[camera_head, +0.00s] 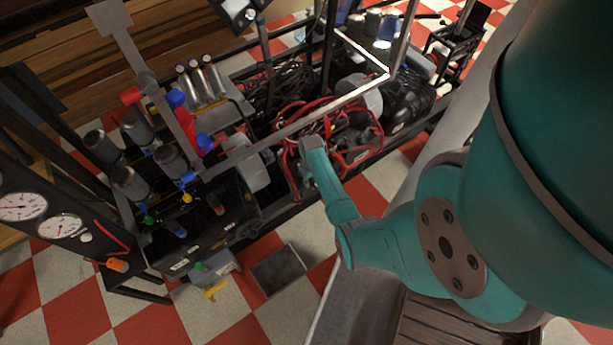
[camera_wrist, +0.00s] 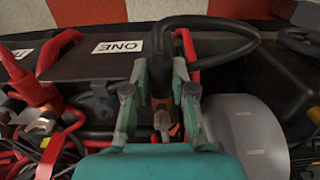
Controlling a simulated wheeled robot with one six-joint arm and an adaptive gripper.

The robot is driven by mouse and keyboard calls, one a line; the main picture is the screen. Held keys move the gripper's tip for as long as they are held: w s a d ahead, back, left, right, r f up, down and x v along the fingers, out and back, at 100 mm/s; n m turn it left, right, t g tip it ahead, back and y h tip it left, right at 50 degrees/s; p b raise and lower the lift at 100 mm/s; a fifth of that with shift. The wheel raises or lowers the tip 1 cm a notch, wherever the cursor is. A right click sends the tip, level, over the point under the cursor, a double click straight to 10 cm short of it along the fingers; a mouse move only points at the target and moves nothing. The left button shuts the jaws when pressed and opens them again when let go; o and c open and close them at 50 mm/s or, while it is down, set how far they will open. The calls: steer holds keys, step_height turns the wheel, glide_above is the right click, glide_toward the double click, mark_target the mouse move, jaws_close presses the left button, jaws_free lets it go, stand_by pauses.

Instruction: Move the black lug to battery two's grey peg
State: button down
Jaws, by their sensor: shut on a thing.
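In the wrist view my gripper (camera_wrist: 160,88) is shut on the black lug (camera_wrist: 160,72) at the end of a thick black cable (camera_wrist: 222,26). The cable arches up and right from the jaws. The lug's lower end is partly hidden between the fingers; small metal and copper-coloured parts (camera_wrist: 174,130) show below it. A dark battery (camera_wrist: 75,72) with a white "ONE" label (camera_wrist: 118,47) lies just behind and left of the fingers. A dark grey peg-like stub (camera_wrist: 102,102) stands left of the gripper. I cannot tell which part is battery two or its grey peg.
Red cables and a red clamp-like part (camera_wrist: 32,88) crowd the left of the wrist view. A grey cylinder (camera_wrist: 247,135) stands close on the right. In the head view, red tubing (camera_head: 355,157) and frame bars (camera_head: 300,122) surround my arm's end. Checkered floor (camera_head: 235,310) lies in front.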

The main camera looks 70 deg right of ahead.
steer(key=shift+s+a, duration=0.35)
steer(key=shift+s, duration=0.2)
steer(key=shift+s+a, duration=0.35)
steer(key=shift+s, duration=0.2)
steer(key=shift+s+a+r, duration=0.15)
steer(key=shift+s+r, duration=0.1)
steer(key=shift+r, duration=0.5)
steer(key=shift+s+a+r, duration=0.1)
steer(key=shift+s+r, duration=0.1)
steer(key=shift+r, duration=0.55)
steer(key=shift+w+r, duration=0.1)
